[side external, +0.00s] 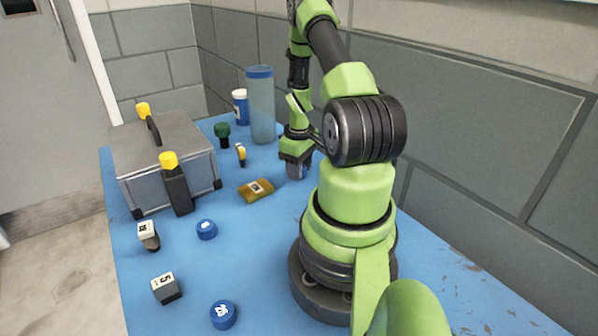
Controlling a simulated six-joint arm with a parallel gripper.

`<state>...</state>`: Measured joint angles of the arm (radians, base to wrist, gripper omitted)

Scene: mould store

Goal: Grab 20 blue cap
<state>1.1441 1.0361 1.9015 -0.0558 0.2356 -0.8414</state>
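A round blue cap (223,314) with a white mark, perhaps a two-digit number, lies at the front of the blue table. A second blue cap (206,229) with a small white mark lies farther back, left of centre. Neither mark reads clearly. My gripper (297,172) points down near the table, right of the yellow block and well behind both caps. A grey-blue shape shows at its fingertips; I cannot tell whether it is the fingers or a held thing. The finger gap is not visible.
A grey case (185,165) with a dark handle stands at the left, a yellow-capped black bottle (177,190) before it. A tall blue-lidded container (261,110) stands behind. A yellow block (256,190) and two marked dark blocks (166,290) (148,238) lie on the table (255,250).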

